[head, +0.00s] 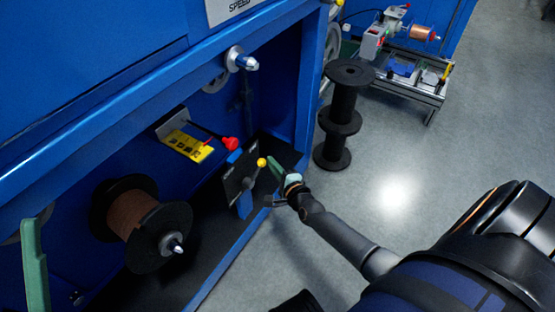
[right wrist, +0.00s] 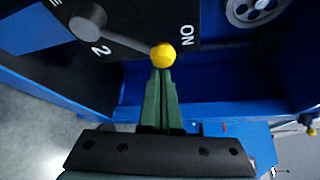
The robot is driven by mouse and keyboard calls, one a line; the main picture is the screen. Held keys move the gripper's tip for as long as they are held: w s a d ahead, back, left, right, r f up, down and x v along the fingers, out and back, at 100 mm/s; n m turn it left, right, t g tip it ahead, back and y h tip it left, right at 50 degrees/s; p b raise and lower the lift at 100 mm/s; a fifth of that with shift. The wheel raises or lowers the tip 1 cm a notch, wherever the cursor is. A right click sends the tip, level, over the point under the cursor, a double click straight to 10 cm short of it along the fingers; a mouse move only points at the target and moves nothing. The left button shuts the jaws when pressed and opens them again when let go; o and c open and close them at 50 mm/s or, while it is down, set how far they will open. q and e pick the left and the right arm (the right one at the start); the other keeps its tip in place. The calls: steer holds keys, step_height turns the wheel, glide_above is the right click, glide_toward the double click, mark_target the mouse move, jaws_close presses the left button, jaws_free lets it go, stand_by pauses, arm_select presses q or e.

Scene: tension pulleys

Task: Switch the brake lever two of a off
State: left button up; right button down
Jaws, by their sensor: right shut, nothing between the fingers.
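Brake lever two is a grey rod with a yellow ball knob (head: 262,162) on a dark panel (head: 239,176) inside the blue machine. In the right wrist view the knob (right wrist: 163,56) lies beside the "ON" marking, and a "2" is printed by the lever's pivot (right wrist: 88,20). My right gripper (head: 273,165) is shut and empty, its green fingertips right at the knob. In the right wrist view its fingertips (right wrist: 161,72) appear to meet the knob's edge; contact is uncertain.
A copper-wound spool (head: 130,215) sits in the machine at lower left. A red-knobbed lever (head: 229,144) by a yellow label plate (head: 188,146) is left of the panel. Black stacked spools (head: 338,125) stand on the floor at right. Open floor (head: 430,170) lies right of the machine.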

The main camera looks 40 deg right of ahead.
mark_target(259, 162)
arm_select(q)
steer(key=shift+a+r+p, duration=0.1)
steer(key=shift+r+p, duration=0.35)
arm_select(e)
steer(key=shift+s+a+r, duration=0.25)
steer(key=shift+a+r, duration=0.2)
steer(key=shift+a, duration=0.05)
steer(key=a, duration=0.1)
steer(key=a+n, duration=0.1)
steer(key=s+a+r+n+t, duration=0.1)
steer(key=shift+h, duration=0.4)
arm_select(q)
steer(key=shift+s+a, duration=0.25)
steer(key=shift+a, duration=0.55)
arm_select(e)
steer(key=shift+n, duration=0.3)
steer(key=shift+s+a+f, duration=0.1)
steer(key=shift+s+a, duration=0.25)
steer(key=shift+a, duration=0.4)
steer(key=shift+s+a+f, duration=0.1)
steer(key=shift+s+a, duration=0.25)
steer(key=shift+a, duration=0.35)
steer(key=shift+s+a, duration=0.35)
steer(key=shift+a, duration=0.4)
steer(key=shift+a, duration=0.1)
